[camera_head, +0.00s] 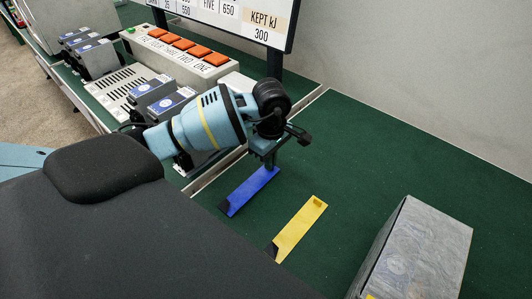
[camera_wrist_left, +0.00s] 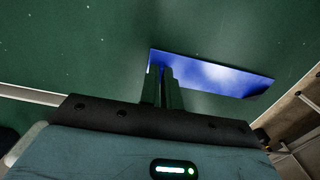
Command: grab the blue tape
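The blue tape (camera_head: 248,191) is a flat blue strip with a dark lower end on the green surface, left of a yellow strip. It also shows in the left wrist view (camera_wrist_left: 215,76). My left gripper (camera_head: 271,165) points down at the tape's upper end. In the left wrist view its two fingers (camera_wrist_left: 161,72) are close together, with only a narrow gap, at one end of the tape. They appear shut on that end, though the contact itself is mostly hidden by the fingers. My right gripper is not in view.
The yellow strip (camera_head: 300,228) lies close to the right of the blue one. A grey stone-like block (camera_head: 420,250) stands at the lower right. A box with orange buttons (camera_head: 180,50) and dark blue-topped units (camera_head: 152,88) stand behind my left arm.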

